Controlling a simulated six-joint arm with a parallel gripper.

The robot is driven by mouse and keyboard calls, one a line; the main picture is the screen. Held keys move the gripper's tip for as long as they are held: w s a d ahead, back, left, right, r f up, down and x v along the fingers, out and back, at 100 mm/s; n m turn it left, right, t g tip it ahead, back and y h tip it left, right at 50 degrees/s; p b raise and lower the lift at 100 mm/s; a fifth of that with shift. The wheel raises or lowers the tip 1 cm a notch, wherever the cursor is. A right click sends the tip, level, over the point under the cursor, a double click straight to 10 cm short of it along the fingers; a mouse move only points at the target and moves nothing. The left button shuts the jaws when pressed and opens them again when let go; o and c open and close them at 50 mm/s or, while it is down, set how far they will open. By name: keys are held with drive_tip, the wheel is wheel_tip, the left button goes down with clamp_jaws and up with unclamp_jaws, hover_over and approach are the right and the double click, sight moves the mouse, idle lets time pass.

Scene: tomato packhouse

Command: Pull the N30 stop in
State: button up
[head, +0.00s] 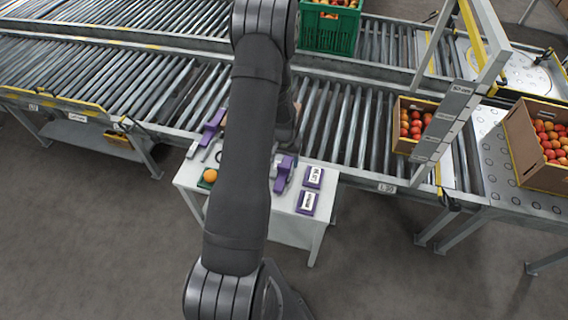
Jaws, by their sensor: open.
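My gripper (281,160) is low over the small grey table in front of the roller conveyor. My own upper arm hides most of it, and its fingertips cannot be made out clearly. A purple block (285,173) stands right beside it; I cannot tell whether they touch. Another purple part, shaped like a handle (212,125), is at the table's far left by the conveyor edge. Two purple plates with white labels, an upper one (313,177) and a lower one (307,202), lie at the table's right. Their print is too small to read, so I cannot tell which part is the N30 stop.
The small table (284,226) also holds an orange fruit (210,175) on a dark green piece. A cardboard box of tomatoes (403,145) sits on the conveyor under a grey frame (447,122).

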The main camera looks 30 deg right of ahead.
sight(280, 182)
drive_tip(key=shift+f, duration=1.5)
drive_tip(key=c, duration=1.4)
drive_tip(key=shift+s+a, duration=2.05)
drive_tip(key=o, duration=1.4)
drive_tip(key=shift+w, duration=0.1)
